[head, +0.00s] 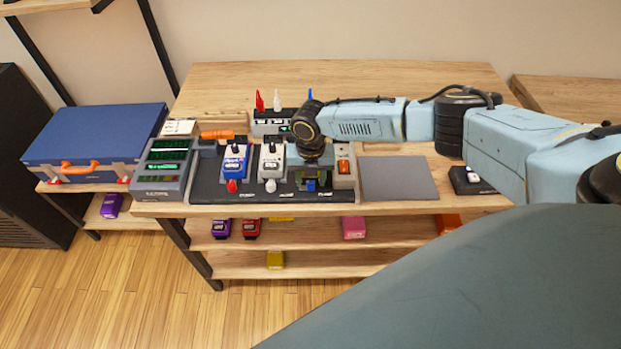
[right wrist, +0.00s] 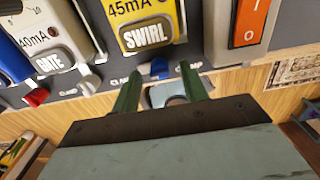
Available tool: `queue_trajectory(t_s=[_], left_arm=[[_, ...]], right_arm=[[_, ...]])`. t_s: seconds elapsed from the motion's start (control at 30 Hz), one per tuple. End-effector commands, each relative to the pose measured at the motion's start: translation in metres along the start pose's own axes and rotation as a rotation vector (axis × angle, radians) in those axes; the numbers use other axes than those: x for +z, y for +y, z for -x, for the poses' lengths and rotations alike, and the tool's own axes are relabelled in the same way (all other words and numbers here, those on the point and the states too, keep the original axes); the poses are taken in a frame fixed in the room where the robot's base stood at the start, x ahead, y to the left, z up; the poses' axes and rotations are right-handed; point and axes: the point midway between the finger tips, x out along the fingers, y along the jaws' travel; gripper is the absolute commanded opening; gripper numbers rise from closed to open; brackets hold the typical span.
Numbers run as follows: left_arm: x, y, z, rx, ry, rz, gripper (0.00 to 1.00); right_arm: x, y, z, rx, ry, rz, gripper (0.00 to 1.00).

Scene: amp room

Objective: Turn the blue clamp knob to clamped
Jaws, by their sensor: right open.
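The blue clamp knob (right wrist: 160,68) shows in the right wrist view at the front of the pedalboard, just below the yellow SWIRL pedal (right wrist: 145,22). Parts of the words CLAMP show on both sides of it. My right gripper (right wrist: 163,86) is open, with one green finger on each side of the knob's line. I cannot tell whether the fingertips touch it. In the head view the right gripper (head: 311,176) points down over the yellow pedal's place and hides most of it; a bit of blue (head: 311,184) shows there. My left gripper is not in view.
The dark pedalboard (head: 210,190) also holds a blue pedal (head: 234,162), a white pedal (head: 270,160), a red knob (head: 232,186) and a white knob (head: 270,186). A box with an orange switch (head: 344,165) stands close right of the gripper. A bare grey mat (head: 398,180) lies further right.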

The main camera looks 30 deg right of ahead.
Motion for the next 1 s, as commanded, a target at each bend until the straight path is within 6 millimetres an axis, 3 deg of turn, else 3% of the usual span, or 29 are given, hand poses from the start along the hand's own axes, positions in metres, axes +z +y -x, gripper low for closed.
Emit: queue_trajectory(t_s=[0.33, 0.67, 1.0], left_arm=[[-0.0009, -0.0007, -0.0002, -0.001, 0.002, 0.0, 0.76], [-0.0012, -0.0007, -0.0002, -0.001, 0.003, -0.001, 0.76], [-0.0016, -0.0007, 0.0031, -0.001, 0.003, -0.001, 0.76]], right_arm=[[-0.0003, 0.0002, -0.0042, 0.0, 0.0, 0.0, 0.44], [0.0, 0.0, -0.0039, 0.0, 0.0, 0.0, 0.01], [-0.0001, -0.0003, -0.0033, -0.001, 0.0, -0.047, 0.0]])
